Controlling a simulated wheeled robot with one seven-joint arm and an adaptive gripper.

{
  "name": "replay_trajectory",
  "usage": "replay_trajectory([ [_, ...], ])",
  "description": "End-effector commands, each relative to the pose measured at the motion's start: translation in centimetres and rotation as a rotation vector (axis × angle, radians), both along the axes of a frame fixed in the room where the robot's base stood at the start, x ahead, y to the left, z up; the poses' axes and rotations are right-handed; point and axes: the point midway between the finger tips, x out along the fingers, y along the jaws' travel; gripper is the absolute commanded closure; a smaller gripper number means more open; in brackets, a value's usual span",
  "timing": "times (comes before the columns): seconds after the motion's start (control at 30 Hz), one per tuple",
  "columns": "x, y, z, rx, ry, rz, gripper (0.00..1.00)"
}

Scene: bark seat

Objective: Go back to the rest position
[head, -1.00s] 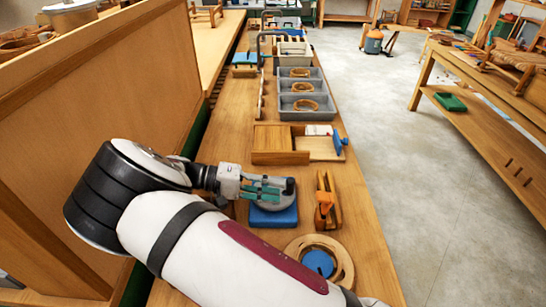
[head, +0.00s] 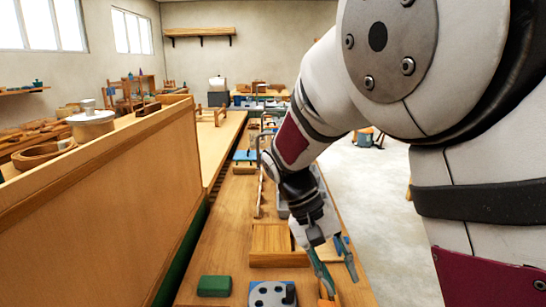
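My gripper (head: 341,284) hangs over the bench, fingers pointing down. Its two teal fingers are spread apart and I see nothing between them. My arm comes down from the upper right and fills much of the head view. A grey plate with round holes and a dark knob (head: 271,294) is on the bench at the bottom edge, left of my gripper and apart from it. The picture edge cuts the plate off. An orange-brown wooden tool (head: 327,301) shows partly below my fingertips; I cannot tell the gap between them.
A wooden box (head: 275,245) is left of my gripper. A green block (head: 214,286) lies on the long bench (head: 226,240). A tall wooden panel (head: 100,200) borders the left. The grey trays (head: 283,212) are mostly behind my arm. Open floor (head: 365,190) lies to the right.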

Motion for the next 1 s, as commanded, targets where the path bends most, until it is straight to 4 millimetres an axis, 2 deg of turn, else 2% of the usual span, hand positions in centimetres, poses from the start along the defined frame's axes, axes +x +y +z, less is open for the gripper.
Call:
replay_trajectory([
  [0.03, -0.9, -0.8, 1.2, 0.052, -0.017, -0.009, 0.70],
  [0.2, -3.7, -2.7, 4.1, 0.202, -0.085, -0.007, 0.70],
  [0.5, -9.6, -5.2, 8.3, 0.390, -0.261, 0.030, 0.70],
  [0.8, -15.6, -6.6, 10.2, 0.460, -0.480, 0.092, 0.70],
  [1.0, -18.1, -6.9, 10.2, 0.450, -0.590, 0.128, 0.70],
])
